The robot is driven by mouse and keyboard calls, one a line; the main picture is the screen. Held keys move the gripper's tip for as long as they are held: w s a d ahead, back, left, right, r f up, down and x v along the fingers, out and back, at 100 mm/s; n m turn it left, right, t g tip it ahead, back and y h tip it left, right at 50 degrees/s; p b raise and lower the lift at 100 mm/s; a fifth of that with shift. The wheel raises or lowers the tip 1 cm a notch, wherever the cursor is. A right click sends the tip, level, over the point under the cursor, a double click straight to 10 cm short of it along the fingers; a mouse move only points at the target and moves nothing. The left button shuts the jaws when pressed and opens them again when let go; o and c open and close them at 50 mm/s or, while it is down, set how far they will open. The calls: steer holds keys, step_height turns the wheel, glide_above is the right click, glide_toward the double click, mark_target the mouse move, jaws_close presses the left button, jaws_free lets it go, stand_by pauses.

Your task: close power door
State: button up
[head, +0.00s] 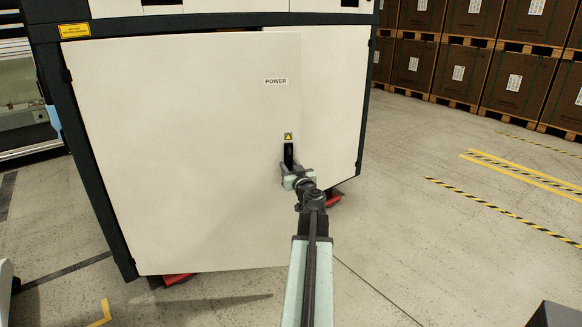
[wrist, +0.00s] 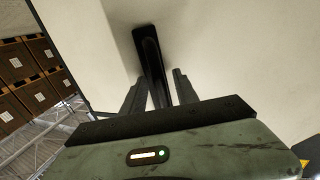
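The power door (head: 180,150) is a large cream panel with a POWER label, hinged at its left side on the dark-framed cabinet. It stands ajar: its top edge is apart from the frame and its right edge overlaps the panel behind. Its black handle (head: 288,154) is upright near the right edge, under a yellow warning sticker. My gripper (head: 290,170) is at the handle. In the wrist view, the fingers of my gripper (wrist: 158,92) stand either side of the handle (wrist: 150,60), with a gap visible to the right finger. The handle's lower end is hidden behind my gripper.
A second cream panel (head: 335,90) is right of the door. Red feet (head: 178,279) show under the cabinet. Stacked brown boxes (head: 460,70) on pallets stand at the back right. The floor (head: 440,230) on the right is clear, with striped markings.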

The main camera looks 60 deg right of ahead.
jaws_close()
steer(key=shift+s, duration=0.1)
stand_by(1.1)
